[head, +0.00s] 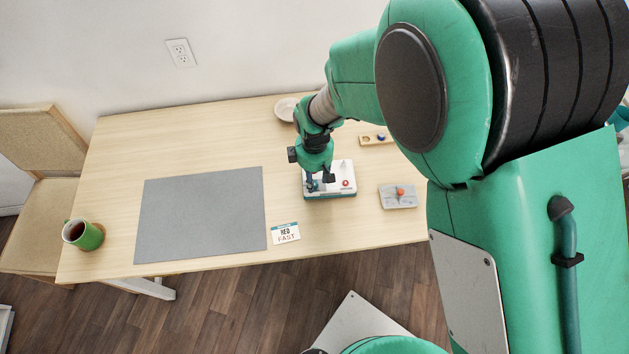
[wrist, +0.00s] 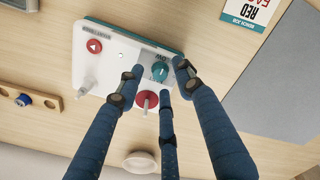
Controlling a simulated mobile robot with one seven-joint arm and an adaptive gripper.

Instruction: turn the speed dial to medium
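The white control box (head: 330,191) with a teal edge stands on the table; it also shows in the wrist view (wrist: 112,72). Its teal dial (wrist: 160,73) carries a light pointer mark. Lettering beside the dial is partly covered, so I cannot read the setting surely. My gripper (head: 320,184) points down over the box. In the wrist view its three dark fingers (wrist: 160,70) stand apart around the dial, with visible gaps and nothing clearly gripped. Whether a fingertip touches the dial is unclear.
On the box are a red button (wrist: 94,46) and a red knob-like part (wrist: 147,100) close to the fingers. A grey plate with an orange knob (head: 400,192) lies right. A wooden block (head: 367,141), dish (head: 285,111), green mug (head: 90,238) and bare grey mat (head: 200,215) surround it.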

